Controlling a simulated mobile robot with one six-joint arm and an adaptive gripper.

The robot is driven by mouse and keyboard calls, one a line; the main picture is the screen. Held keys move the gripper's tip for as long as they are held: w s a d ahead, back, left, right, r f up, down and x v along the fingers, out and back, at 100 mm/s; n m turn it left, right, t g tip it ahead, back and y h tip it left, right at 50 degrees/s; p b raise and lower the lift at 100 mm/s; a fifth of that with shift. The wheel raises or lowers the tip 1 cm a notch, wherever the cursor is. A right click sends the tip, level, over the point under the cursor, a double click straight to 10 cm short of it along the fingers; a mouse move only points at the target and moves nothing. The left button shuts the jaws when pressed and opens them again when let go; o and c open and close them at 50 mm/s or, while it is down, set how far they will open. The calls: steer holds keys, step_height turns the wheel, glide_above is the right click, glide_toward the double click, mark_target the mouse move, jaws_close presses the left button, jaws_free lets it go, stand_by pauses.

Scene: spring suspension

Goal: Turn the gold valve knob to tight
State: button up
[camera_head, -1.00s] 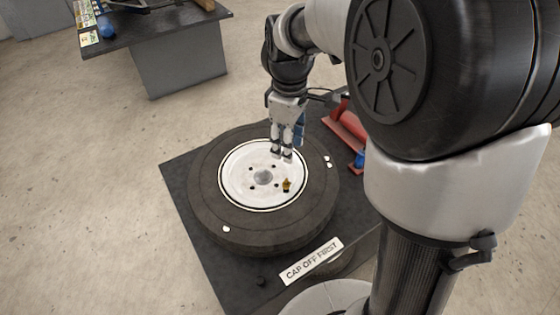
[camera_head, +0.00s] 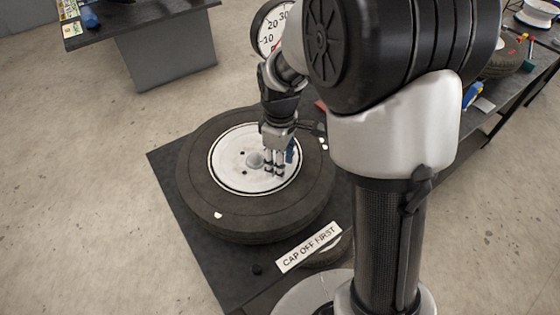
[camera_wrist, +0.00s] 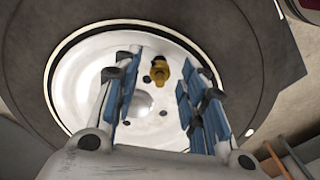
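The gold valve knob (camera_wrist: 159,70) stands on the white wheel rim (camera_wrist: 75,88) in the wrist view, small and brass-coloured. In the head view it is hidden behind my gripper. My gripper (camera_head: 275,171) is low over the right part of the rim in the head view. In the wrist view my gripper (camera_wrist: 158,80) is open, its blue-padded fingers wide apart. The knob shows between and slightly beyond the fingertips, and nothing touches it that I can see.
The black tyre (camera_head: 215,205) lies flat on a dark platform (camera_head: 172,198). A "CAP OFF FIRST" sign (camera_head: 309,247) is at its front. A round gauge (camera_head: 270,30) stands behind. A table (camera_head: 130,30) is at the far left, and a bench with another tyre (camera_head: 498,62) is at the right.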

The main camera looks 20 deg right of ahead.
steer(key=shift+c, duration=0.5)
jaws_close()
steer(key=shift+m, duration=0.4)
steer(key=m+p, duration=0.2)
steer(key=m, duration=0.1)
steer(key=shift+r, duration=0.1)
steer(key=m+p, duration=0.1)
steer(key=m, duration=0.2)
steer(key=shift+m, duration=0.3)
steer(key=m+p, duration=0.1)
steer(key=m, duration=0.3)
steer(key=shift+p, duration=0.35)
steer(key=shift+m+p, duration=0.4)
steer(key=shift+m, duration=1.5)
